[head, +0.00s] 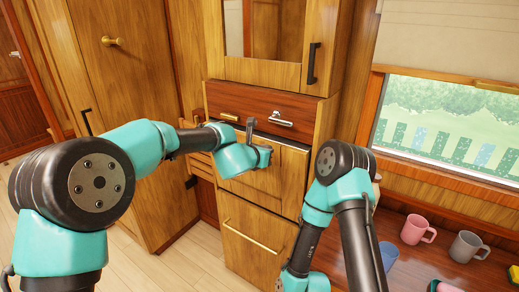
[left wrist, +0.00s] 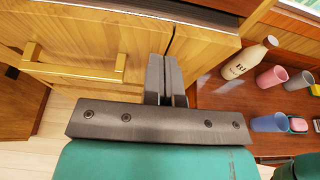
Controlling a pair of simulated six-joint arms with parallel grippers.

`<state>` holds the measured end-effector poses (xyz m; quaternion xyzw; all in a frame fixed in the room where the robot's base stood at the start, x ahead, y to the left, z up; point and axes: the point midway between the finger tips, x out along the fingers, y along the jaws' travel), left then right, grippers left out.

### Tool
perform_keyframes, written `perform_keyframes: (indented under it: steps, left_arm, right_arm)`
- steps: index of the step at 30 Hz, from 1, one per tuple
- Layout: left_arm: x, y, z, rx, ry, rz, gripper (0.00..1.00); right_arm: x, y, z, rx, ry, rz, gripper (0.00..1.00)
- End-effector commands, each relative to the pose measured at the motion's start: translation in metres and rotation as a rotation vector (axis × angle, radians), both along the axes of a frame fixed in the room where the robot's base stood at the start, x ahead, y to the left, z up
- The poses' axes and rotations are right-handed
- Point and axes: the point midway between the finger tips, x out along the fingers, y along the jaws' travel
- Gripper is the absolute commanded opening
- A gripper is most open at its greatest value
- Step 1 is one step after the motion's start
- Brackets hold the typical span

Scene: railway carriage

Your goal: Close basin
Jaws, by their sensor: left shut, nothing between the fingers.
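The basin's wooden front (head: 294,163) is in the cabinet below the chrome tap (head: 281,119) in the head view. It stands close to upright, with a dark strip along its top edge. Its bowl is hidden.
A brass handle (head: 254,238) is on the lower cabinet panel. A table on the right holds a pink mug (head: 417,230), a grey mug (head: 467,246) and a blue cup (head: 388,256). A bottle (left wrist: 250,58) stands there in the left wrist view. Floor is clear at left.

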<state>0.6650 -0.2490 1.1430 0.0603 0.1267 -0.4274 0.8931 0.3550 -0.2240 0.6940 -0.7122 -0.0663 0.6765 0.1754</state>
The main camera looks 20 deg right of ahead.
Motion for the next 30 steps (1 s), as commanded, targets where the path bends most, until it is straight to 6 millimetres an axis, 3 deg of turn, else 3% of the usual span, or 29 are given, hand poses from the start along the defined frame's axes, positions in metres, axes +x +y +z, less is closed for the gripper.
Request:
perform_keyframes:
  steps: [16,30]
  left_arm:
    - [-0.039,0.049,0.050,-0.001,-0.002,0.001,0.00]
    - [-0.044,0.055,0.055,0.000,0.000,0.001,0.00]
  right_arm:
    - [0.000,-0.001,0.000,0.000,0.001,-0.002,0.90]
    - [0.000,-0.001,0.000,0.000,0.001,-0.002,0.88]
